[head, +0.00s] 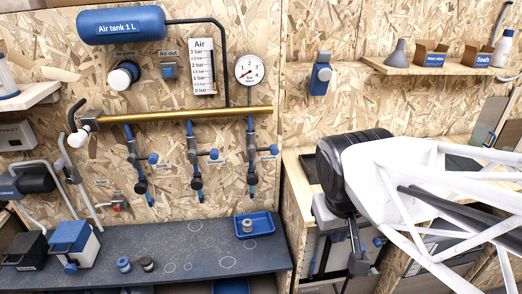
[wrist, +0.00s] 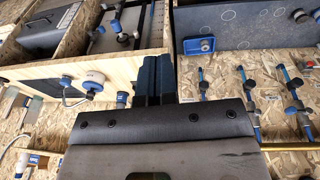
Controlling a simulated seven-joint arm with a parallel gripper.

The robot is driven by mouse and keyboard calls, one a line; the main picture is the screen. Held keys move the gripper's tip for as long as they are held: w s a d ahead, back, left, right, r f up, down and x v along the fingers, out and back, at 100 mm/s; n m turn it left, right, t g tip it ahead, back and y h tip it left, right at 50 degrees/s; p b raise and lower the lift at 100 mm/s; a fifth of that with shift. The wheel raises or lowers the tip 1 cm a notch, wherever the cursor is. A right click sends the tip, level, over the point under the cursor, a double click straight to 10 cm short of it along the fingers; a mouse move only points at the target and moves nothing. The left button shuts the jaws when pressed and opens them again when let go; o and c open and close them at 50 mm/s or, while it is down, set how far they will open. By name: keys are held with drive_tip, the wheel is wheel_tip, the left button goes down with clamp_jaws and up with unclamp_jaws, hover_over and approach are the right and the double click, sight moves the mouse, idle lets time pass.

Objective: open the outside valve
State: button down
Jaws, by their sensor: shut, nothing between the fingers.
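Three valves with blue levers and dark lower fittings hang from a brass pipe (head: 180,115) on the chipboard wall: left valve (head: 139,165), middle valve (head: 194,160) and right valve (head: 251,160). Each has a small label beside it, too small to read, so I cannot tell which is the outside valve. The valves also show upside down at the right of the wrist view, one of them here (wrist: 290,95). My gripper (head: 357,268) points down at the right of the bench, apart from all valves. Its dark blue fingers (wrist: 153,75) are together and empty.
A blue air tank (head: 121,25) and a gauge (head: 250,70) are above the pipe. The dark bench (head: 180,240) holds blue-and-white boxes at left and a blue tray (head: 267,228). A wooden cabinet (head: 297,190) stands beside my gripper. A shelf (head: 400,68) is at upper right.

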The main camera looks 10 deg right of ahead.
drive_tip(key=w+d+f+n+g+h, duration=0.1)
drive_tip(key=w+d+f+n+h, duration=0.15)
drive_tip(key=w+d+h, duration=0.35)
drive_tip(key=w+d+f+n+g+h, duration=0.1)
drive_tip(key=w+d+f+n+h, duration=0.2)
drive_tip(key=w+h, duration=0.45)
drive_tip(key=w+a+f+n+t+h, duration=0.2)
drive_tip(key=w+n+t, duration=0.1)
drive_tip(key=w, duration=0.4)
drive_tip(key=w+a+f+n+t+h, duration=0.1)
drive_tip(key=w+a+n+t+h, duration=0.1)
drive_tip(key=w+n+t+h, duration=0.3)
drive_tip(key=w+a+f+n+t+y, duration=0.4)
drive_tip(key=a+f+n+t+y, duration=0.1)
drive_tip(key=a+f+t, duration=0.2)
drive_tip(key=w+a+f+n+t+y, duration=0.3)
drive_tip(key=a+f+n+t+y, duration=0.3)
drive_tip(key=a+f+t, duration=0.1)
drive_tip(key=shift+w+a+f+t, duration=0.2)
drive_tip(key=shift+w+a+t, duration=0.15)
drive_tip(key=shift+a+t, duration=0.45)
drive_tip(key=shift+w+d+r, duration=0.1)
drive_tip(key=shift+d, duration=0.15)
drive_tip(key=s+d+r+x, duration=0.1)
drive_tip(key=s+r+x, duration=0.1)
drive_tip(key=x, duration=1)
drive_tip(key=shift+w, duration=0.15)
